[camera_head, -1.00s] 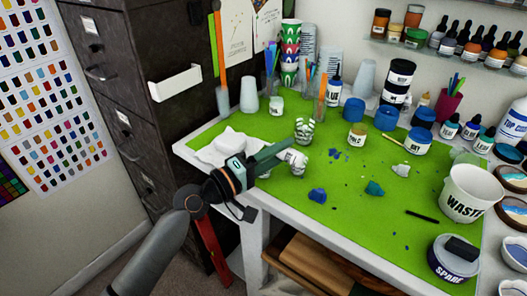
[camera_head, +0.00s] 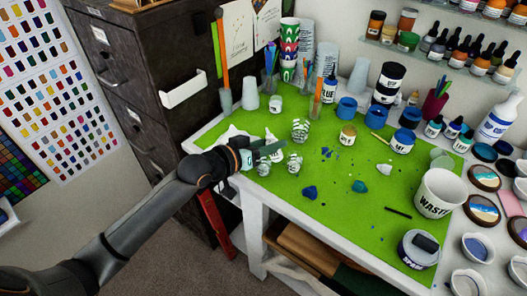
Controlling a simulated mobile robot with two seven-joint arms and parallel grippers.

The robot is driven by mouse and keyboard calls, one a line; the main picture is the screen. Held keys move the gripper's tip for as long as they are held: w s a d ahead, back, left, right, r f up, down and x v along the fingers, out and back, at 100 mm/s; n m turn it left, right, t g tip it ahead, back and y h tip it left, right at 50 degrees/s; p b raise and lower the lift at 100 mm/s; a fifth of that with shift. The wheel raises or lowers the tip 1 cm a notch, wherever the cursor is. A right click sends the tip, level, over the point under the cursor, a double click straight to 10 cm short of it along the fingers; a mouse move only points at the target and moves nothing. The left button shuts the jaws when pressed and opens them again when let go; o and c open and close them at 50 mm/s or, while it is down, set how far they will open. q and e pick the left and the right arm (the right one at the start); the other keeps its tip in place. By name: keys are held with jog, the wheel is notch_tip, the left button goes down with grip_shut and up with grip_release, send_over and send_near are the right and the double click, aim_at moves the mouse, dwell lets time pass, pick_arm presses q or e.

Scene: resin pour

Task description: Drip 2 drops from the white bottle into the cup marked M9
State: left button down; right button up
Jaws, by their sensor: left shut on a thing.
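My left gripper (camera_head: 268,149) reaches in over the front left of the green mat. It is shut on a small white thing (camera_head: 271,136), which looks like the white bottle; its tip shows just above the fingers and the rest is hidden. Two small clear cups with dark marks stand close by, one just below the gripper (camera_head: 264,167) and one to its right (camera_head: 294,163). A third, striped-looking cup (camera_head: 300,130) stands farther back. The marks are too small to read, so I cannot tell which cup is M9. My right gripper is not in view.
The green mat (camera_head: 330,205) has blue and teal lumps and a dark stick on it. The WASTE cup (camera_head: 438,194) and SPARE tub (camera_head: 417,250) stand at the right. Jars, stacked cups and brush holders line the back. White crumpled material lies behind the gripper.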

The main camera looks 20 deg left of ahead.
pick_arm(q)
jog(key=m+y, duration=0.2)
jog(key=m, duration=0.1)
jog(key=shift+a+f, duration=0.15)
jog(key=shift+r, duration=1)
